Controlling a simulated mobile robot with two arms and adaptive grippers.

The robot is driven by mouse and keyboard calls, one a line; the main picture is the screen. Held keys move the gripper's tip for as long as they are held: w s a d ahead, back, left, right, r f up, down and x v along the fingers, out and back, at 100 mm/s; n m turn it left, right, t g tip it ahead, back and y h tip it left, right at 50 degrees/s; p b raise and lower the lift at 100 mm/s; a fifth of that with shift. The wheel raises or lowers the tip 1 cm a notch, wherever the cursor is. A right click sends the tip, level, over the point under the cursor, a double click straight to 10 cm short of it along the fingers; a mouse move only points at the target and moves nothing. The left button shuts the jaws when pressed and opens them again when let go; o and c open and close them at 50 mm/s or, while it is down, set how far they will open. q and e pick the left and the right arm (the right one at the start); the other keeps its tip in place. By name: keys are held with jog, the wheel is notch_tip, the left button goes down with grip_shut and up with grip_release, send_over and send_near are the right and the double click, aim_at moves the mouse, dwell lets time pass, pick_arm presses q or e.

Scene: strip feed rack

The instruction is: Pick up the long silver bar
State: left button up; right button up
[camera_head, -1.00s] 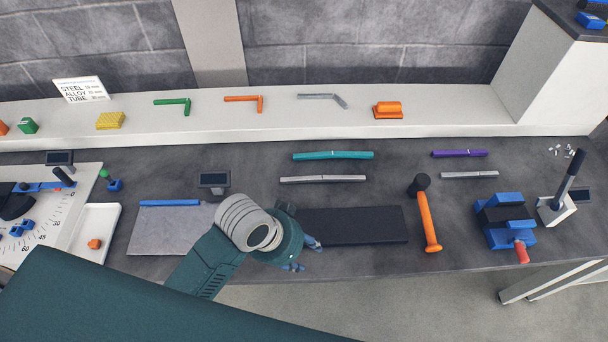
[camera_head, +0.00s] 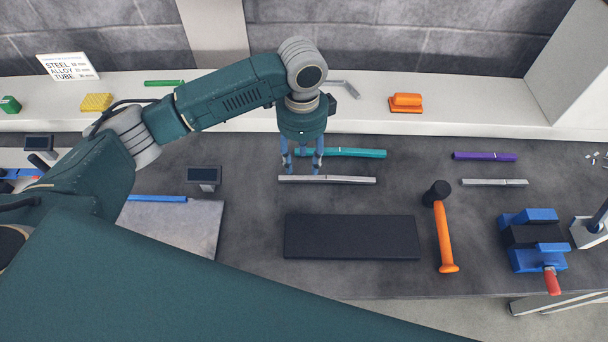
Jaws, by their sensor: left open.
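The long silver bar (camera_head: 345,180) lies flat on the dark bench, running left to right, in the middle of the head view. My left gripper (camera_head: 302,170) points down over the left part of this bar, with its fingers apart. The fingertips are close to the bar; I cannot tell whether they touch it. A teal bar (camera_head: 360,153) lies just behind, partly hidden by the gripper. A shorter silver bar (camera_head: 495,182) lies farther right. My right gripper is not in view.
A black mat (camera_head: 350,237) lies in front of the long silver bar. A purple bar (camera_head: 485,156) lies behind the short silver bar. A small display (camera_head: 203,175) stands left.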

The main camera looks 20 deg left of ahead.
aim_at(303, 179)
pick_arm(q)
notch_tip(303, 179, down, 2)
jog(key=shift+s+f, duration=0.1)
jog(key=shift+f, duration=0.45)
jog(key=f, duration=0.1)
jog(key=f+p, duration=0.1)
jog(key=f, duration=0.1)
jog(key=f+p, duration=0.1)
jog(key=f, duration=0.1)
jog(key=shift+w, duration=0.4)
jog(key=shift+f, duration=0.25)
grip_shut()
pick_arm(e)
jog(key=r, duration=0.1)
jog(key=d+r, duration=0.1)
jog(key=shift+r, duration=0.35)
